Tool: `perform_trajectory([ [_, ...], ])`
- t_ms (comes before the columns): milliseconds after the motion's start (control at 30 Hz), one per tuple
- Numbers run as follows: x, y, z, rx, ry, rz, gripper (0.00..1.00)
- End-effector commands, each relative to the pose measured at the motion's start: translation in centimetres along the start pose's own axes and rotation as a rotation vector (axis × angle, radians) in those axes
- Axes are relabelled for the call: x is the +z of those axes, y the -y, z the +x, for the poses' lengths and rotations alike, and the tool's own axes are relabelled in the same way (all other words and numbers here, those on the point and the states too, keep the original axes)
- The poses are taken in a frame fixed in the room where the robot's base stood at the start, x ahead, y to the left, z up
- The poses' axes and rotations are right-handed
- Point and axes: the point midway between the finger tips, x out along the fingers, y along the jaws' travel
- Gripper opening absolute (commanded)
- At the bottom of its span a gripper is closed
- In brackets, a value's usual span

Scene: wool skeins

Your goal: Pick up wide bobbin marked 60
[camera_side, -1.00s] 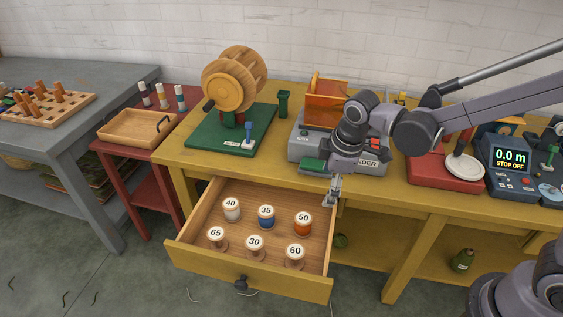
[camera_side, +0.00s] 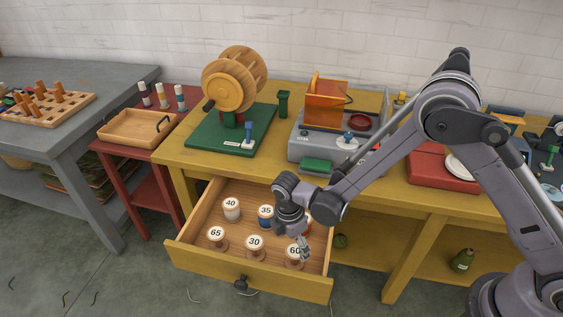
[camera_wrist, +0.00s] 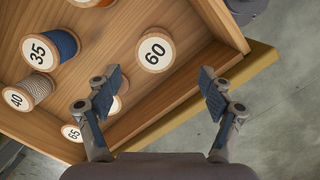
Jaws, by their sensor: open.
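The wide bobbin marked 60 (camera_side: 292,262) stands upright at the front right of the open drawer (camera_side: 205,266). Its top carries a white label with a wooden rim. In the wrist view, the bobbin (camera_wrist: 155,50) lies ahead of my gripper (camera_wrist: 162,82), roughly centred between the two spread fingers. My gripper (camera_side: 304,250) is open and empty, above and close to the bobbin. In the side view the fingers cover part of the label. I cannot tell whether they touch it.
Bobbins 65 (camera_side: 216,236), 30 (camera_side: 255,244), 40 (camera_side: 231,208) and 35 (camera_side: 266,214) stand in the drawer. The orange bobbin (camera_side: 308,229) is mostly behind my arm. The drawer's right wall (camera_wrist: 222,22) and front lie near bobbin 60.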

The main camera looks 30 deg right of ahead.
Motion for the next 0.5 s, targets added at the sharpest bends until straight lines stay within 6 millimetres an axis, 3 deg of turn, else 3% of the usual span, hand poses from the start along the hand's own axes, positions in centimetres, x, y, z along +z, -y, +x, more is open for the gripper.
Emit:
perform_trajectory([
  [133,0.0,-0.1,1.9,0.001,0.000,0.001,0.81],
  [500,0.1,-0.4,4.5,0.001,0.000,0.003,0.81],
])
